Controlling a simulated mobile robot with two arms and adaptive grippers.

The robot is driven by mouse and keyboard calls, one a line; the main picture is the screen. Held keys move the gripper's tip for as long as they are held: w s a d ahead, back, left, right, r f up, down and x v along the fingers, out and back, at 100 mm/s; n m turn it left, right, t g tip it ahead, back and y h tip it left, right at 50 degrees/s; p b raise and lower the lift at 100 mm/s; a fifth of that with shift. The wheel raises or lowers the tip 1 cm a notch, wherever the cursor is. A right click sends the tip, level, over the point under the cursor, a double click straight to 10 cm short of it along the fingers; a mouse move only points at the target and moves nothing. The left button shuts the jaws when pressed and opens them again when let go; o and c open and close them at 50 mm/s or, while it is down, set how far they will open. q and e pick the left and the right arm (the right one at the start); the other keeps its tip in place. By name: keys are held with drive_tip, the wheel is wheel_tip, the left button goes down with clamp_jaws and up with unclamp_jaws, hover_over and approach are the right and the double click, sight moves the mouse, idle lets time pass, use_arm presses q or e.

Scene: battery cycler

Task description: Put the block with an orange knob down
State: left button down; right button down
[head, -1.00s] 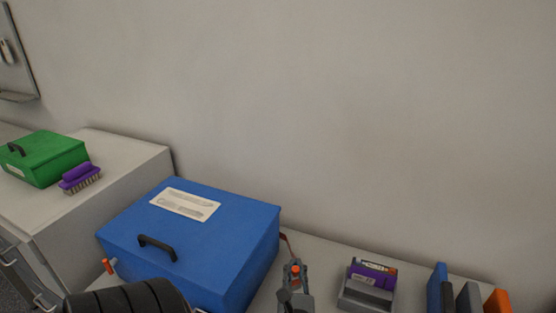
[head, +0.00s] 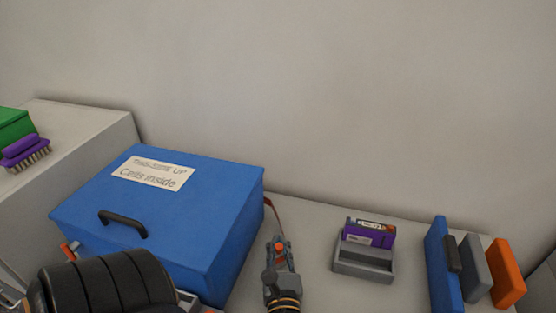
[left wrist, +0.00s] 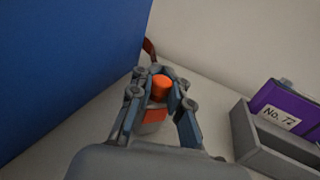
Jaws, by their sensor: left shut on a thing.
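My left gripper (head: 280,250) is shut on the block with an orange knob, just right of the blue box. The orange knob (head: 281,246) shows between the fingertips in the head view. In the left wrist view the fingers of the gripper (left wrist: 160,90) stand on both sides of the orange knob (left wrist: 160,87). Below the knob, an orange patch and part of the grey block (left wrist: 152,128) show; the rest is hidden by the gripper. I cannot tell whether the block touches the worktop (head: 315,220). My right gripper is not in view.
A large blue box (head: 205,215) with a black handle stands close on the left. A grey holder (head: 362,270) with a purple cartridge (head: 370,232) stands to the right. Upright blue, grey and orange panels (head: 508,275) are farther right. A reddish strap (head: 272,210) lies behind the gripper.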

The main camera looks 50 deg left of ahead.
use_arm(q)
drive_tip(key=shift+d, duration=0.1)
drive_tip(key=c, duration=1.8)
unclamp_jaws()
drive_tip(key=shift+f, duration=0.15)
drive_tip(key=o, duration=0.5)
drive_tip(key=shift+a, duration=0.25)
drive_tip(key=shift+d, duration=0.1)
drive_tip(key=shift+r, duration=0.25)
drive_tip(key=b+v, duration=0.1)
drive_tip(key=v, duration=0.9)
drive_tip(key=shift+s+d+f+b, duration=0.15)
drive_tip(key=shift+s+d+b, duration=0.1)
drive_tip(key=shift+b, duration=0.1)
drive_tip(key=shift+s+d, duration=0.4)
drive_tip(key=shift+d, duration=0.1)
